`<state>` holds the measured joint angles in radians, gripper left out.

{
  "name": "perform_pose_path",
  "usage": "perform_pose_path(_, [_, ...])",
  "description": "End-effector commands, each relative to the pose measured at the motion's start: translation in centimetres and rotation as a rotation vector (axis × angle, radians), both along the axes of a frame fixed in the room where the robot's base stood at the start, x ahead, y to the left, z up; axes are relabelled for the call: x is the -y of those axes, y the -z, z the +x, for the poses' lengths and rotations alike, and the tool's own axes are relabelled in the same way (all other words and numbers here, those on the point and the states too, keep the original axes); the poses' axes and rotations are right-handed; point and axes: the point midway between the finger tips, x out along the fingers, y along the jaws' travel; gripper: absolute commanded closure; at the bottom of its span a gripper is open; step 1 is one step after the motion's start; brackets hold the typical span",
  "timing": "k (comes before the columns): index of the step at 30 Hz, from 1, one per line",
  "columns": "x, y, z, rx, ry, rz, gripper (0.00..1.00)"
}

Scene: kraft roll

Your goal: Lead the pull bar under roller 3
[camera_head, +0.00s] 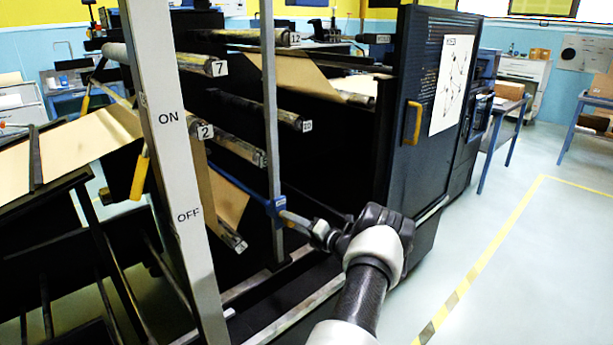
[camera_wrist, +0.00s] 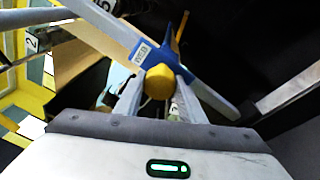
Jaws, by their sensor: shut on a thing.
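The blue pull bar (camera_head: 250,195) crosses in front of the brown paper web (camera_head: 228,200), its near end by the grey upright. In the wrist view, my gripper (camera_wrist: 157,92) is shut on the yellow knob (camera_wrist: 159,80) at the end of the blue bar (camera_wrist: 180,52). My gripper also shows in the head view (camera_head: 285,214), at the machine's open side. Roller 2 (camera_head: 205,131) is above and left of the bar. A low roller (camera_head: 232,238), its tag too small to read surely, lies below the bar; I cannot confirm it is roller 3.
The thin grey upright (camera_head: 270,100) stands beside the bar and crosses the wrist view (camera_wrist: 100,25). A wide ON/OFF post (camera_head: 170,150) stands left. Rollers 7 (camera_head: 200,64), 10 (camera_head: 270,110) and 12 (camera_head: 260,37) are higher. The floor (camera_head: 500,270) at right is clear.

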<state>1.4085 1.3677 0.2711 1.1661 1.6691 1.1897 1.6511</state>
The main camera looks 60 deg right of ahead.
Motion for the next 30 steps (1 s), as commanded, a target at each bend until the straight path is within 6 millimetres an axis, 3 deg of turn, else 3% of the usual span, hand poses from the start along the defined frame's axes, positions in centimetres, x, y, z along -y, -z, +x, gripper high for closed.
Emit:
perform_pose_path(1, [0.5,-1.2,-0.1,0.003,0.002,-0.005,1.00])
perform_pose_path(21, [4.6,-11.1,-1.1,0.004,0.001,-0.005,1.00])
perform_pose_path(30, [6.0,-14.3,-1.4,0.003,0.002,-0.002,1.00])
